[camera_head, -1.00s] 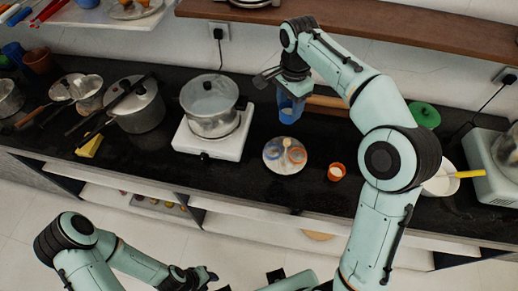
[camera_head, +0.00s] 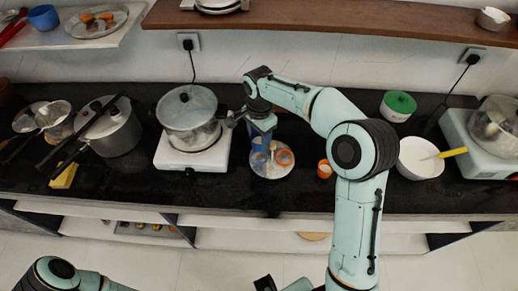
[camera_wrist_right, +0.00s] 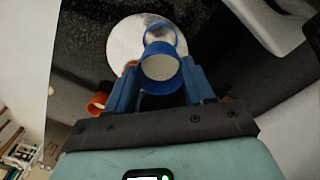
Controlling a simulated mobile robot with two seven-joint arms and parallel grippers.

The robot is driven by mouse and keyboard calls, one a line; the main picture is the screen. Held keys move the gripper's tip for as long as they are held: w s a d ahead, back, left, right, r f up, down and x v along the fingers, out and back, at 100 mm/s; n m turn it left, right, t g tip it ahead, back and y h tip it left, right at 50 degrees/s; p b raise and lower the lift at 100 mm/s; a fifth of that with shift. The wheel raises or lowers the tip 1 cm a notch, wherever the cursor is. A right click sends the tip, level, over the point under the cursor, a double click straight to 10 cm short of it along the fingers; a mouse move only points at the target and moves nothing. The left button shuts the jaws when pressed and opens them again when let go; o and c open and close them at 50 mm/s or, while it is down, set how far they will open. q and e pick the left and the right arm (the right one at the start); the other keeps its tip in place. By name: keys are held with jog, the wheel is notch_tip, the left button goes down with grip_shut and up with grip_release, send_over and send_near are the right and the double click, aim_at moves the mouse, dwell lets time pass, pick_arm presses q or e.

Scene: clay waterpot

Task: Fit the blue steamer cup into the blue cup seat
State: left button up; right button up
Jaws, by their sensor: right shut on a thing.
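My right gripper (camera_head: 261,142) points down over the round metal plate (camera_head: 262,174), with blue fingers shut on the blue steamer cup (camera_head: 259,160). In the right wrist view the cup (camera_wrist_right: 160,68) sits between the fingers (camera_wrist_right: 160,98), its open mouth facing the camera. Just beyond it a blue ring, the blue cup seat (camera_wrist_right: 178,36), shows on the plate (camera_wrist_right: 120,42), partly hidden by the cup. I cannot tell whether cup and seat touch. An orange ring (camera_head: 285,158) stands on the plate's right side.
A small orange cup (camera_head: 324,169) stands on the counter right of the plate. A pot (camera_head: 188,112) on a white stove (camera_head: 190,155) is close on the left. A white bowl (camera_head: 420,160) and green-lidded container (camera_head: 398,105) are farther right.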

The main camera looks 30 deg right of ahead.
aim_at(259, 148)
notch_tip(259, 148, down, 7)
jog(key=shift+r, duration=0.15)
jog(key=shift+b, duration=0.3)
jog(key=o, duration=1)
